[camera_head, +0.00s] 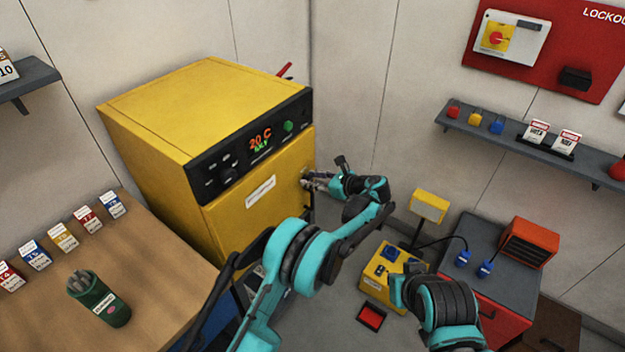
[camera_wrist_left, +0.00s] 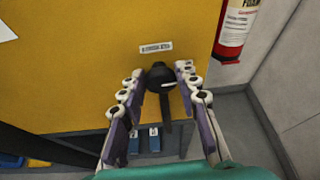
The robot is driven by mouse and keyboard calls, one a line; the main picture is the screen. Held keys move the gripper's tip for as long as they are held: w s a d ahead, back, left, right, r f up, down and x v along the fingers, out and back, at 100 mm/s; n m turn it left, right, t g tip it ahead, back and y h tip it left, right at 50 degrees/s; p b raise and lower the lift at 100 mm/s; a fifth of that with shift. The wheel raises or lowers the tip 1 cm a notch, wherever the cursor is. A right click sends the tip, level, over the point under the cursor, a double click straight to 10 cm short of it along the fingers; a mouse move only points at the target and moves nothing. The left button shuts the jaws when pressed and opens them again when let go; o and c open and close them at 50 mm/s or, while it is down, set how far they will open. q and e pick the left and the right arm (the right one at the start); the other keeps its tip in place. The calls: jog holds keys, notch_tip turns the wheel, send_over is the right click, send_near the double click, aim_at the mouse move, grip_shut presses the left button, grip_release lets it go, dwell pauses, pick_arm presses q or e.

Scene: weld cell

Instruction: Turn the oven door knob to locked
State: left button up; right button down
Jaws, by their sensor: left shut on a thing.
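The yellow oven (camera_head: 255,195) stands at the centre left, with its front door facing right and toward me. My left gripper (camera_head: 314,179) is at the right side of this door and is shut on the door knob. In the left wrist view the black oven door knob (camera_wrist_left: 161,78) sits between the fingers of the left gripper (camera_wrist_left: 160,80), with its lever hanging downward. A small label (camera_wrist_left: 156,47) is above the knob; its text is too small to read. My right arm shows at the lower right, but its gripper is not visible.
The oven panel (camera_head: 252,147) shows 20 C and a green button. A workbench (camera_head: 150,270) with tags and a green cup (camera_head: 98,300) is at left. A yellow box (camera_head: 385,275) and grey-topped cabinet (camera_head: 490,285) are at right. A red extinguisher (camera_wrist_left: 235,30) hangs beside the oven.

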pick_arm(q)
jog(key=n, duration=0.1)
jog(key=n+t+h+b, duration=0.1)
jog(key=shift+s+a+f+n+t, duration=0.15)
jog(key=shift+n+t, duration=0.15)
jog(key=shift+n, duration=0.1)
jog(key=n+t+b, duration=0.1)
jog(key=n+b, duration=0.1)
jog(key=n, duration=0.1)
jog(key=n+t+b, duration=0.2)
jog(key=n, duration=0.1)
jog(key=n+t+b, duration=0.2)
jog(key=n, duration=0.2)
jog(key=shift+s+a+f, duration=0.15)
jog(key=shift+s+f, duration=0.05)
jog(key=shift+f, duration=0.2)
jog(key=shift+b, duration=0.3)
jog(key=o, duration=1.1)
